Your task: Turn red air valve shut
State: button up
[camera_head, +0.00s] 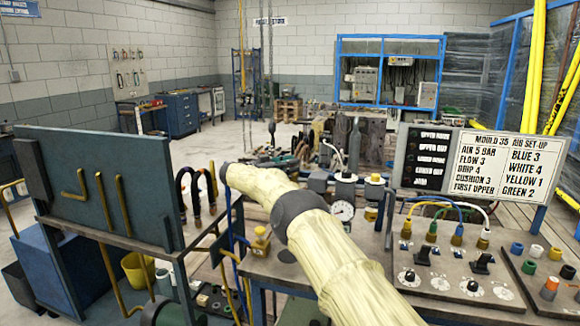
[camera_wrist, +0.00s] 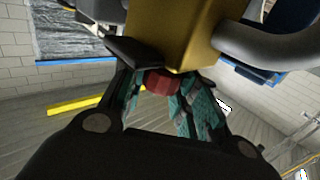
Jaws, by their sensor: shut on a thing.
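The red valve part (camera_wrist: 163,82) shows in the wrist view as a short, dark red, rounded piece under a gold-yellow block (camera_wrist: 178,35). My gripper (camera_wrist: 160,92) is shut on it, with the teal ribbed pads on either side. A black flat piece (camera_wrist: 135,50) lies close to the left finger, against the block. How far the valve is turned cannot be told. In the head view my arm crosses the middle, and neither the gripper nor the red valve can be made out there.
A grey pipe (camera_wrist: 265,45) curves off the block's right side. In the head view, a pressure gauge (camera_head: 342,211) stands just right of my arm. A panel with coloured hoses and knobs (camera_head: 450,268) and a sign board (camera_head: 500,165) are further right. A dark board (camera_head: 105,185) stands left.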

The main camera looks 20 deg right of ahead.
jog(key=shift+r, duration=0.2)
jog(key=o, duration=1)
jog(key=shift+f, duration=0.15)
jog(key=shift+a, duration=0.15)
jog(key=s+a, duration=0.2)
jog(key=a, duration=0.9)
jog(key=shift+a, duration=0.3)
